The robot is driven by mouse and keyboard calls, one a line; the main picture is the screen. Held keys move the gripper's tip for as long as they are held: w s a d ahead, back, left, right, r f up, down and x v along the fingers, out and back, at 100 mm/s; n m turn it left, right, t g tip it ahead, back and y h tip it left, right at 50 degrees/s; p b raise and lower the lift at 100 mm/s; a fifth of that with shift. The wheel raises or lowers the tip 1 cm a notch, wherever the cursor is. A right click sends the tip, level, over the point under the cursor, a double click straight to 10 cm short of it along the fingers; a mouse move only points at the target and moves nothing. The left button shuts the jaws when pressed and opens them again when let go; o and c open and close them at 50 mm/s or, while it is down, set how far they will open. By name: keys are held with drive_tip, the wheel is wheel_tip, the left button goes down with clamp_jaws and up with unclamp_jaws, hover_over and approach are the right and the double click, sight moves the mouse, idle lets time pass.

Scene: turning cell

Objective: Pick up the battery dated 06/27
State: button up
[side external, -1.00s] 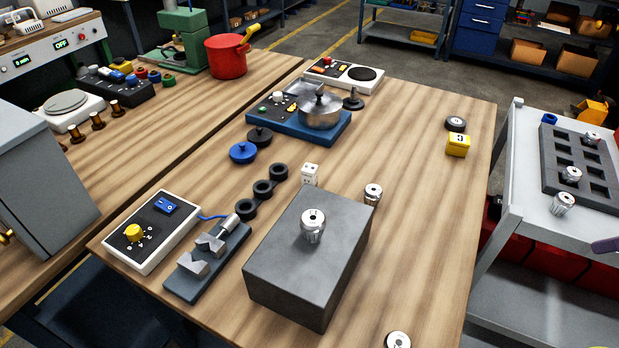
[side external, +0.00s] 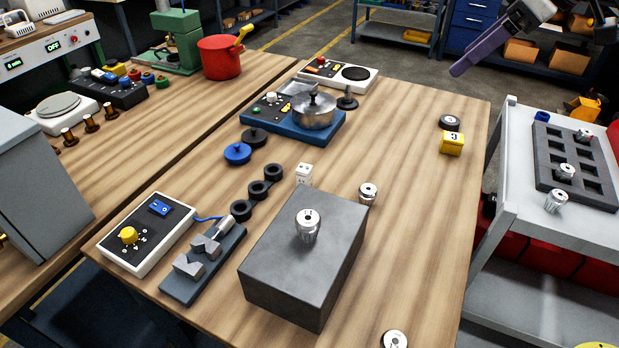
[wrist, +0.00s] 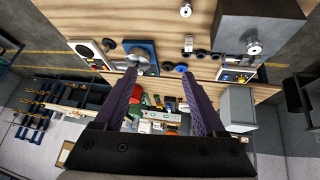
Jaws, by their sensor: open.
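I can read no 06/27 date in either view, so I cannot tell which thing is the battery. In the side external view, a small silver cylinder (side external: 308,226) stands upright on a dark grey block (side external: 300,262). Another silver cylinder (side external: 367,194) stands behind the block, and one lies cut off by the front edge (side external: 395,340). My gripper shows a purple finger (side external: 485,50) at the upper right, above and apart from the table. In the wrist view my gripper (wrist: 137,60) has two purple fingers spread wide with nothing between them.
A yellow cube (side external: 452,142) and a black disc (side external: 450,122) sit near the table's right edge. A white cart (side external: 515,200) at right carries a dark slotted tray (side external: 545,180) and silver cylinders. A blue station with a steel pot (side external: 313,110) stands behind. The table's right middle is clear.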

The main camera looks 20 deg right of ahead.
drive_tip(key=w+a+f+n, duration=0.1)
drive_tip(key=w+a+f, duration=0.2)
drive_tip(key=w+a, duration=0.25)
drive_tip(key=n+g, duration=0.2)
drive_tip(key=g, duration=0.1)
hover_over(305, 168)
drive_tip(key=s+d, duration=0.3)
drive_tip(key=d, duration=0.1)
wheel_tip(305, 168, down, 16)
drive_tip(key=shift+y, duration=0.3)
drive_tip(key=x, duration=0.6)
drive_tip(key=shift+w+a+f, duration=0.1)
drive_tip(key=shift+a+f, duration=0.1)
drive_tip(key=shift+x, duration=2.8)
drive_tip(key=shift+a, duration=0.2)
drive_tip(key=shift+r, duration=0.1)
clamp_jaws()
